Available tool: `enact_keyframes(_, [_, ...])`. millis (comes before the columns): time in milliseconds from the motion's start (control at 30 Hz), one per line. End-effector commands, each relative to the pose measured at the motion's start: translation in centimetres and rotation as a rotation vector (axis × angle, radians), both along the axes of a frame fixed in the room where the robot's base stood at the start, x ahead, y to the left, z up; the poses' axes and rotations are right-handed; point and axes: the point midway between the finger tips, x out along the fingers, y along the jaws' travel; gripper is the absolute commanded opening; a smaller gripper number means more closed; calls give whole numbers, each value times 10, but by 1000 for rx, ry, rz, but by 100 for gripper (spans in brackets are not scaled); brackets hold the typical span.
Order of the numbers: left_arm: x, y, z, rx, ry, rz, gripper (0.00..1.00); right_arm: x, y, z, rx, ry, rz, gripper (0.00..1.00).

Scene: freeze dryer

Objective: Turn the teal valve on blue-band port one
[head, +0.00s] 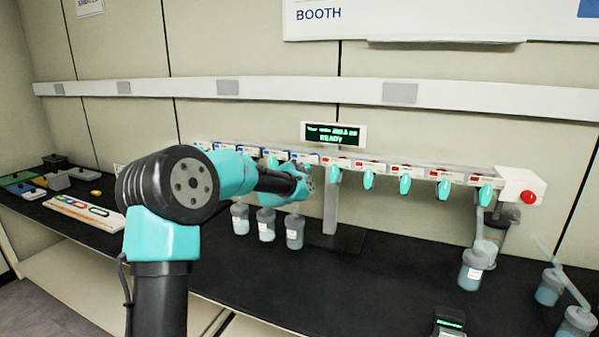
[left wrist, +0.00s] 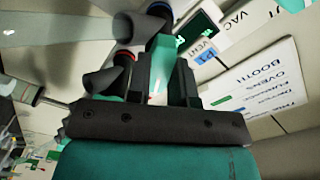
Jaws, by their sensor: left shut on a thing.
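In the left wrist view my left gripper (left wrist: 163,78) is shut on a teal valve (left wrist: 166,55), with a dark finger on either side of it. A blue ring (left wrist: 158,9) shows close above the valve. In the head view my left arm reaches to the blue-band ports (head: 248,152) on the left half of the rail; my wrist hides the fingers and most of the valves there. I cannot tell from the head view which port the held valve belongs to. My right gripper is in neither view.
Red-band ports with hanging teal valves (head: 405,184) line the right half of the rail. Flasks (head: 266,225) hang below my wrist. A small display (head: 333,134) stands above the rail, and a red button (head: 529,197) is at its right end.

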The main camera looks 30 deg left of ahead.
Motion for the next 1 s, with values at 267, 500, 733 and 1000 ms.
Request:
enact_keyframes(267, [0,0,0,-1,1,-1,0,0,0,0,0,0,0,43])
enact_keyframes(500, [0,0,0,-27,-3,-1,0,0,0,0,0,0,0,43])
enact_keyframes(733, [0,0,-1,-118,-17,-1,0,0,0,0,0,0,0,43])
enact_keyframes(1000, [0,-1,-1,-318,-47,-1,0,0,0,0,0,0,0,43])
